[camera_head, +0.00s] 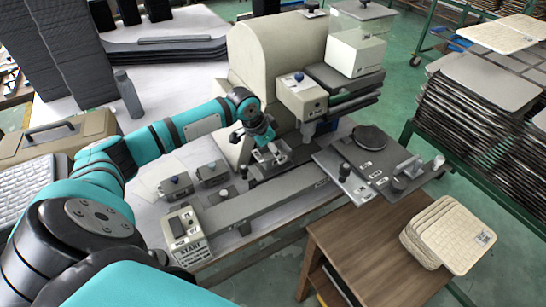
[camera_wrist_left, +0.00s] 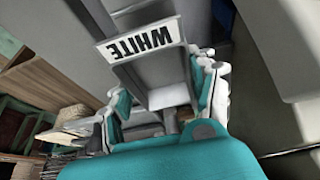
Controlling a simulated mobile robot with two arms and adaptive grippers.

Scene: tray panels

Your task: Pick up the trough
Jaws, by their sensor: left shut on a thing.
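The trough is a small grey metal piece with raised sides. In the left wrist view the trough (camera_wrist_left: 160,72) lies between the two fingers of my left gripper (camera_wrist_left: 163,92), which are closed against its sides. A white label reading "WHITE" (camera_wrist_left: 138,42) shows upside down at its far end. In the head view the trough (camera_head: 270,157) is small and partly covered by my left gripper (camera_head: 264,146), at the front of the beige machine. I cannot tell whether the trough still touches what is below it. My right gripper is not in view.
The beige machine (camera_head: 262,52) stands close behind my left gripper. A long grey rail (camera_head: 255,203) runs in front, with a START box (camera_head: 186,237) at its left end. A grey panel with a dark disc (camera_head: 369,137) is to the right. A wooden stand (camera_head: 350,245) is front right.

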